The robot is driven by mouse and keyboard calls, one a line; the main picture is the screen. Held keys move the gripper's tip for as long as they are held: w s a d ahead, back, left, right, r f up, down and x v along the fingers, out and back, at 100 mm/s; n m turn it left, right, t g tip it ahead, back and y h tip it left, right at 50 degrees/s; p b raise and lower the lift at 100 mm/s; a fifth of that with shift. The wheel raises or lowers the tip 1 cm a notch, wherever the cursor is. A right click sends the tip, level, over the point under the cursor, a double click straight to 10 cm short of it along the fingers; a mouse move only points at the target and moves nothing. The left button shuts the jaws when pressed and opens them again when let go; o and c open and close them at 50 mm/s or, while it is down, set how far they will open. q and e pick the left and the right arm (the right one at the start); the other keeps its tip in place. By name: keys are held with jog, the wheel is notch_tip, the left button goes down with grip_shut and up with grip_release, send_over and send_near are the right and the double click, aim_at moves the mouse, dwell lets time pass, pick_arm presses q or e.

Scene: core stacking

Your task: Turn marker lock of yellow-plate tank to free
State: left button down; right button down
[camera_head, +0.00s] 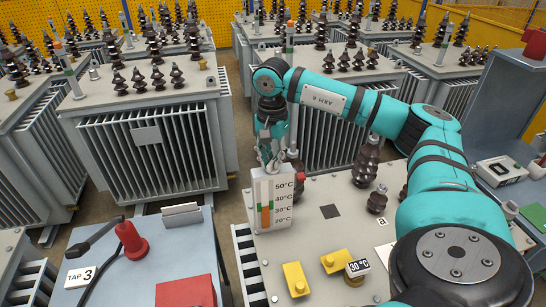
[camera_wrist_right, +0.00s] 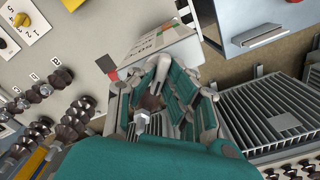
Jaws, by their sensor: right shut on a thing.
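A white gauge box (camera_head: 272,200) stands on the grey tank lid (camera_head: 310,232). Its scale reads 20 to 50 °C, with green, orange and red bands and a red knob (camera_head: 300,177) at its upper right side. The gauge (camera_wrist_right: 150,45) and the red knob (camera_wrist_right: 107,65) also show in the wrist view. My right gripper (camera_head: 268,163) reaches down at the gauge's top, behind its face. My left gripper is out of view.
Brown insulators (camera_head: 366,165) stand right of the gauge. At left, a console (camera_head: 128,240) carries a red knob and "TAP 3" plate. Other transformers (camera_head: 150,125) crowd behind.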

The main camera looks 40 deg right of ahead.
jog(key=shift+n, duration=0.7)
jog(key=shift+n, duration=1.4)
jog(key=shift+b, duration=0.3)
jog(key=shift+n, duration=1.4)
jog(key=c, duration=1.2)
grip_release()
jog(key=shift+n, duration=0.4)
jog(key=shift+c, duration=0.2)
